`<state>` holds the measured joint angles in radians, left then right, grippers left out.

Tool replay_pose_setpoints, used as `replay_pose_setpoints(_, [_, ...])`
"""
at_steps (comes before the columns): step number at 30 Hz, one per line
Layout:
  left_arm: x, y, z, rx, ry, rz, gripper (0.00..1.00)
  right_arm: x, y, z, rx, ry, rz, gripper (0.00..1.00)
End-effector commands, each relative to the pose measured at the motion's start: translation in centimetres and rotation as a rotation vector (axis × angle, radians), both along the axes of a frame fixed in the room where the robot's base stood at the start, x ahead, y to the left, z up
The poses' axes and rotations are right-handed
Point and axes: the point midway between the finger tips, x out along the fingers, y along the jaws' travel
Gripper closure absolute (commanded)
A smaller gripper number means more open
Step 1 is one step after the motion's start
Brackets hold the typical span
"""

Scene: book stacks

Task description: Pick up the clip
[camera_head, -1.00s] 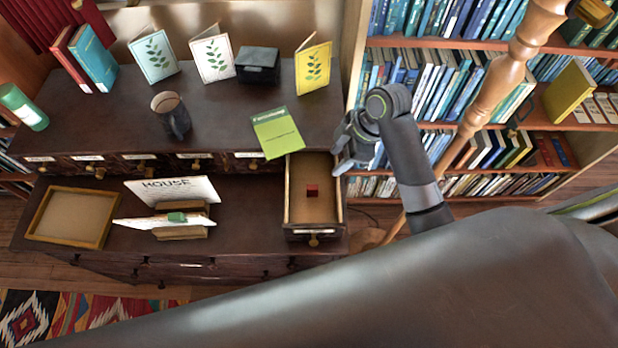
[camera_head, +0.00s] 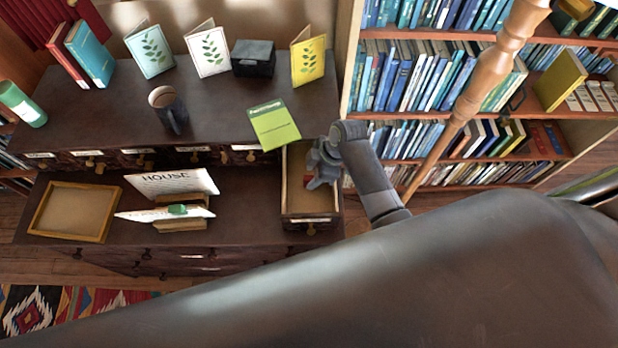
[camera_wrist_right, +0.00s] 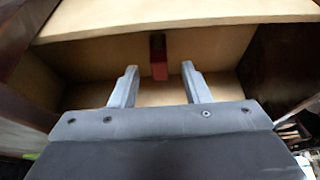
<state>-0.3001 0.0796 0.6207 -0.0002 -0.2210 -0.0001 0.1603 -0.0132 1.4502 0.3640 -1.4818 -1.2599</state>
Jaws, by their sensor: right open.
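A small red piece, likely the clip (camera_wrist_right: 159,57), shows in the right wrist view inside the open wooden drawer (camera_head: 296,213). It stands against the drawer's inside, beyond my fingertips and between their lines. In the head view the piece is mostly hidden by my right gripper (camera_head: 318,182). My right gripper is over the drawer, pointing down into it. Its two fingers (camera_wrist_right: 156,88) are apart with nothing between them, and they do not touch the red piece. My left gripper is not in view.
A green booklet (camera_head: 273,126) overhangs the shelf edge by the drawer. A card stand (camera_head: 181,225) with a small green piece (camera_head: 177,209) and an empty wooden tray (camera_head: 72,210) lie to the left. A wooden post (camera_head: 470,95) and bookshelves are to the right.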

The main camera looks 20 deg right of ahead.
Motion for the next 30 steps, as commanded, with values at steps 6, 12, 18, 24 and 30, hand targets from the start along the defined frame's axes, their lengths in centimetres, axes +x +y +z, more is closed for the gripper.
replay_pose_setpoints(6, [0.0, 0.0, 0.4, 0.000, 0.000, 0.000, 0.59, 0.3, 0.8, -2.2, 0.000, 0.002, 0.000, 0.57])
replay_pose_setpoints(12, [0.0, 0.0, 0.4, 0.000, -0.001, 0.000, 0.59, 0.4, 1.0, -2.8, -0.002, -0.001, 0.001, 0.57])
replay_pose_setpoints(18, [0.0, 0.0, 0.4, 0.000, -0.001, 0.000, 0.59, 0.4, 1.0, -2.8, -0.001, -0.001, 0.000, 0.60])
replay_pose_setpoints(24, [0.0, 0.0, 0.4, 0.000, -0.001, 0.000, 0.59, 0.4, 1.0, -2.8, -0.001, -0.001, 0.000, 0.86])
replay_pose_setpoints(30, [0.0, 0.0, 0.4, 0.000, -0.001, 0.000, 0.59, 0.4, 1.0, -2.8, -0.001, -0.001, 0.000, 1.00])
